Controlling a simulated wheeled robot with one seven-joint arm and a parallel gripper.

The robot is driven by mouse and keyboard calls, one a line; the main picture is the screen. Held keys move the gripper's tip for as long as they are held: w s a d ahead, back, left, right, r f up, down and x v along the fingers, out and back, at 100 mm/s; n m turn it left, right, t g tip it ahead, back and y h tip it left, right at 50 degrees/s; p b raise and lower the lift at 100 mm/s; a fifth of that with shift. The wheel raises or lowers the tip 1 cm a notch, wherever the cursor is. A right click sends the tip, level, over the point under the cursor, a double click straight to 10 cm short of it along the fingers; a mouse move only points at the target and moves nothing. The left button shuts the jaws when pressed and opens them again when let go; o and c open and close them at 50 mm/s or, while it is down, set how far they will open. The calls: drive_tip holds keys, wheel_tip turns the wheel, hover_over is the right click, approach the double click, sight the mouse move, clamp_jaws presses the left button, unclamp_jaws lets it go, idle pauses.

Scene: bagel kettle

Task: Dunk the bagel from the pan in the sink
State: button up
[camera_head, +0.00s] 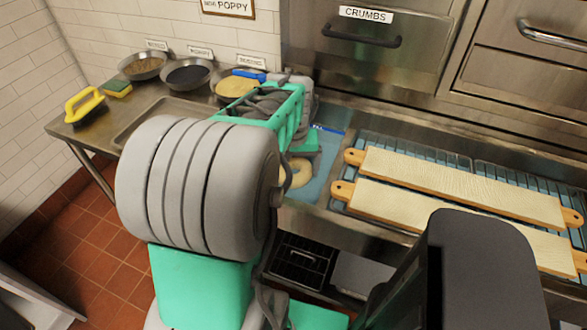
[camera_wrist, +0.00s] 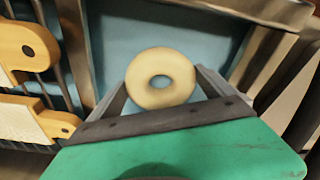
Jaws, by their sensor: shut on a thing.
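The pale, plain bagel (camera_wrist: 160,62) is between the fingertips of my gripper (camera_wrist: 161,92) in the wrist view, and the fingers are shut on it. Its hole faces the wrist camera. In the head view the bagel (camera_head: 297,176) shows partly beside my arm, which hides most of my gripper. Behind it is the sink (camera_head: 318,185), a steel basin with a blue-grey inside; it fills the back of the wrist view (camera_wrist: 110,35). I cannot tell how high the bagel is above the basin's surface or whether it touches it.
Long wooden boards (camera_head: 460,186) lie on blue racks right of the sink. Bowls of toppings (camera_head: 187,76), a yellow-handled brush (camera_head: 86,105) and a sponge (camera_head: 117,88) stand on the left counter. A steel drawer front marked CRUMBS (camera_head: 365,30) rises behind.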

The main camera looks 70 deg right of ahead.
wheel_tip(320, 180, up, 9)
drive_tip(key=p, duration=0.6)
drive_tip(key=shift+f, duration=0.15)
